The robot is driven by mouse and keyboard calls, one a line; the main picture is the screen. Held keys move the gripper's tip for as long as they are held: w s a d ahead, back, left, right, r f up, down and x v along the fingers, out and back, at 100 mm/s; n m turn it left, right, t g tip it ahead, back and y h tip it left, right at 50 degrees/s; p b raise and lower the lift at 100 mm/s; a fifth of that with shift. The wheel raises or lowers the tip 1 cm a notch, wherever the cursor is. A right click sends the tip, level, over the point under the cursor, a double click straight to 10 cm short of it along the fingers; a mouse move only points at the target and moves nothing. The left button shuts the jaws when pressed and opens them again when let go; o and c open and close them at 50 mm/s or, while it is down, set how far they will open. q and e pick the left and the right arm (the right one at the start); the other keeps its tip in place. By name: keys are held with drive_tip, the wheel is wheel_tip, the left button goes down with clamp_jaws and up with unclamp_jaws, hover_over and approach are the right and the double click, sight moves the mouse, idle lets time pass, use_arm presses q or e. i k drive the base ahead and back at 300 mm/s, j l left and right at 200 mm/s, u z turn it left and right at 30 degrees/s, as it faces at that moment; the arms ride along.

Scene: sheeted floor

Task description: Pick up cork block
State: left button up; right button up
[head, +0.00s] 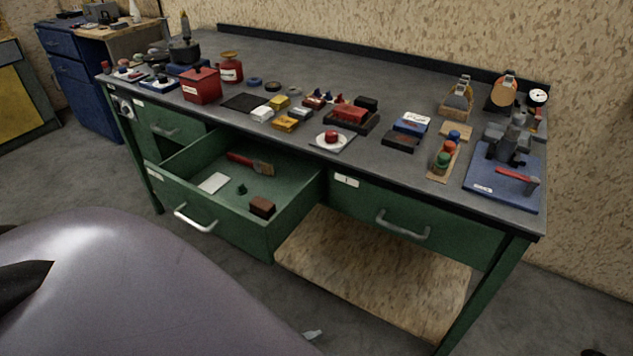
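A small brown block (262,207), which looks like the cork block, lies in the open green drawer (285,217), near its front right corner. Its top is reddish brown and its sides are darker; I cannot confirm the material. A flat tan piece (456,130) on the bench top is also cork-coloured. Neither of my grippers can be made out in the head view, and nothing is touching the block. A large smooth grey-purple shape, probably part of my own body, fills the lower left.
The drawer also holds a red-handled brush (250,164), a white card (213,183) and a small dark green piece (242,189). The grey bench top (300,75) carries many small items. A wooden lower shelf (375,270) is bare.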

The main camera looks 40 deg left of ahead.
sight(264, 208)
drive_tip(key=j+z, duration=0.2)
drive_tip(key=z, duration=0.2)
drive_tip(key=k+j+z, duration=0.1)
drive_tip(key=z, duration=0.35)
drive_tip(key=k+j, duration=0.25)
drive_tip(key=j, duration=0.15)
drive_tip(key=k+j, duration=0.25)
drive_tip(key=j, duration=0.2)
drive_tip(key=k+j, duration=0.2)
drive_tip(key=j, duration=0.2)
drive_tip(key=k+j, duration=0.25)
drive_tip(key=j, duration=0.15)
drive_tip(key=k+j, duration=0.25)
drive_tip(key=j, duration=0.2)
